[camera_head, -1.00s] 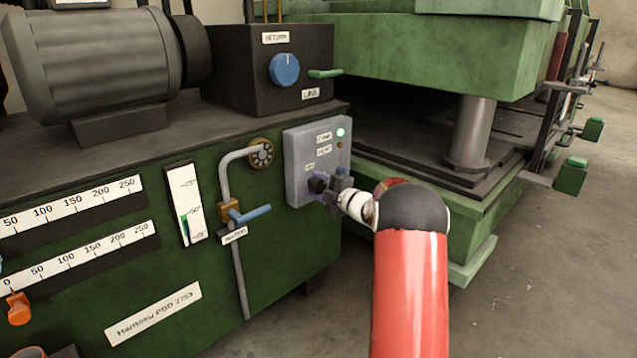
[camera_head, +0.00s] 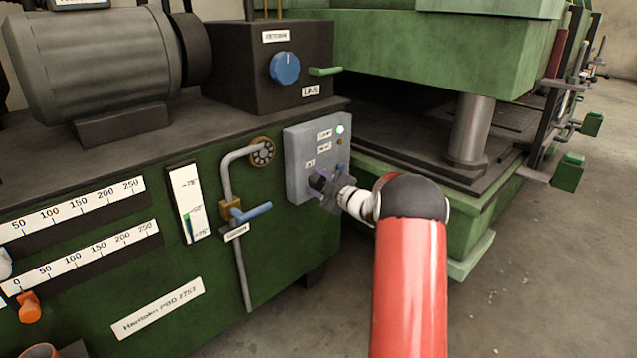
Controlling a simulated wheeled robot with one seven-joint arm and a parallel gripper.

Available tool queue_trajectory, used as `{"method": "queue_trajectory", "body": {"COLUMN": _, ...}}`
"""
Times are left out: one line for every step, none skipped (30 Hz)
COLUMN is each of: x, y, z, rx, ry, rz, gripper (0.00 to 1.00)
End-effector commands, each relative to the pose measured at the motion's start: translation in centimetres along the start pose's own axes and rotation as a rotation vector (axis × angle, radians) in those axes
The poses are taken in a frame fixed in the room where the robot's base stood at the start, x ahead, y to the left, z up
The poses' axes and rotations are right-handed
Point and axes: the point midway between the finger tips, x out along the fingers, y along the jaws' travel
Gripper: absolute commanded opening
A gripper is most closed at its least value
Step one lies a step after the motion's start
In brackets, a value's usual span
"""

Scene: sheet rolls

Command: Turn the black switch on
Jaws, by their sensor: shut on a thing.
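The black switch (camera_head: 317,182) is on the lower part of a grey control box, below small white labels. My gripper (camera_head: 322,187) is at the switch and shut on it, with the red and white arm reaching in from the lower right. The fingers partly hide the switch, so its exact angle is hard to read. The grey control box (camera_head: 298,155) is fixed to the front right corner of the green machine. A pale green lamp (camera_head: 340,129) glows at its upper right.
A blue-handled valve (camera_head: 250,212) on a grey pipe sits left of the box. Above are a black box (camera_head: 262,90) with a blue knob (camera_head: 284,68) and a green lever (camera_head: 325,71). A green press with a metal column (camera_head: 468,135) stands behind my arm. Open floor lies at right.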

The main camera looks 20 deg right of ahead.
Motion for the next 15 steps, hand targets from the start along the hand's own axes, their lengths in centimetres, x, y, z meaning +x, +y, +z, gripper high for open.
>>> {"method": "queue_trajectory", "body": {"x": -0.09, "y": -0.08, "z": 0.18, "rx": 0.004, "ry": -0.003, "rz": -0.001, "gripper": 0.22}}
{"method": "queue_trajectory", "body": {"x": -0.09, "y": -0.09, "z": 0.18, "rx": 0.004, "ry": -0.003, "rz": -0.001, "gripper": 0.22}}
{"method": "queue_trajectory", "body": {"x": -0.09, "y": -0.09, "z": 0.18, "rx": 0.004, "ry": -0.003, "rz": -0.001, "gripper": 0.22}}
{"method": "queue_trajectory", "body": {"x": -0.09, "y": -0.09, "z": 0.18, "rx": 0.004, "ry": -0.003, "rz": -0.001, "gripper": 0.22}}
{"method": "queue_trajectory", "body": {"x": -0.09, "y": -0.09, "z": 0.18, "rx": 0.004, "ry": -0.003, "rz": -0.001, "gripper": 0.22}}
{"method": "queue_trajectory", "body": {"x": -0.09, "y": -0.1, "z": 0.18, "rx": 0.004, "ry": -0.003, "rz": -0.001, "gripper": 0.22}}
{"method": "queue_trajectory", "body": {"x": -0.09, "y": -0.1, "z": 0.18, "rx": 0.004, "ry": -0.004, "rz": -0.001, "gripper": 0.22}}
{"method": "queue_trajectory", "body": {"x": -0.09, "y": -0.1, "z": 0.18, "rx": 0.004, "ry": -0.004, "rz": -0.001, "gripper": 0.22}}
{"method": "queue_trajectory", "body": {"x": -0.09, "y": -0.1, "z": 0.18, "rx": 0.004, "ry": -0.004, "rz": -0.001, "gripper": 0.49}}
{"method": "queue_trajectory", "body": {"x": -0.08, "y": -0.1, "z": 0.18, "rx": 0.004, "ry": -0.004, "rz": -0.001, "gripper": 0.53}}
{"method": "queue_trajectory", "body": {"x": -0.08, "y": -0.09, "z": 0.17, "rx": 0.003, "ry": -0.003, "rz": -0.001, "gripper": 0.57}}
{"method": "queue_trajectory", "body": {"x": -0.07, "y": -0.09, "z": 0.16, "rx": 0.003, "ry": -0.003, "rz": -0.001, "gripper": 0.62}}
{"method": "queue_trajectory", "body": {"x": -0.06, "y": -0.08, "z": 0.14, "rx": 0.003, "ry": -0.003, "rz": -0.001, "gripper": 0.66}}
{"method": "queue_trajectory", "body": {"x": -0.06, "y": -0.08, "z": 0.13, "rx": 0.002, "ry": -0.003, "rz": -0.001, "gripper": 0.67}}
{"method": "queue_trajectory", "body": {"x": -0.05, "y": -0.06, "z": 0.11, "rx": 0.002, "ry": -0.002, "rz": -0.001, "gripper": 0.67}}
